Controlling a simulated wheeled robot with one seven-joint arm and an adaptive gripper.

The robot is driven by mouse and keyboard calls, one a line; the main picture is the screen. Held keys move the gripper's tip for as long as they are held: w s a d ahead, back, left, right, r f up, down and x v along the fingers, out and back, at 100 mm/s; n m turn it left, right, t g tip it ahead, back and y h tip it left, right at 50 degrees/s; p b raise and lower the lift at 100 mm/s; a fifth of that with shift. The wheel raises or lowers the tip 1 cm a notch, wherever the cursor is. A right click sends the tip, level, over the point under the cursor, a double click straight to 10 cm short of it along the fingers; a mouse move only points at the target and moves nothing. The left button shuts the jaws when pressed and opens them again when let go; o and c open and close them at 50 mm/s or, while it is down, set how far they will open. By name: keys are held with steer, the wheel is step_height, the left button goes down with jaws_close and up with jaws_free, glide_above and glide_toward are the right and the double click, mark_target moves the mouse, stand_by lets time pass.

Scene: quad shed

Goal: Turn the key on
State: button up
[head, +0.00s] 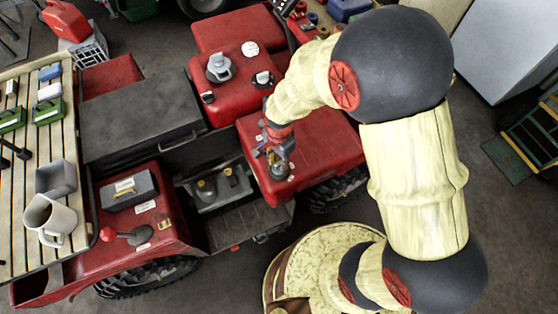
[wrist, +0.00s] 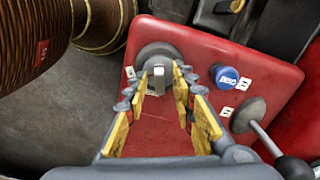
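A grey key-like knob (wrist: 157,78) stands on a round grey base on a red panel (wrist: 160,128) in the wrist view. My gripper (wrist: 162,82) is open, with its yellow-padded fingers reaching to either side of the knob. I cannot tell whether either fingertip touches it. In the head view my gripper (head: 276,160) is low over the near edge of a red panel (head: 318,140), and it hides the knob there.
Beside the knob are a blue button (wrist: 226,76) and a lever (wrist: 262,136) with a black ball end. Another red panel with a grey knob (head: 219,67) is farther back. A slatted table (head: 20,190) with a mug (head: 48,217) stands at left.

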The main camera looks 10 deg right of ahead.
step_height(320, 180, up, 8)
steer(key=p, duration=0.6)
stand_by(0.8)
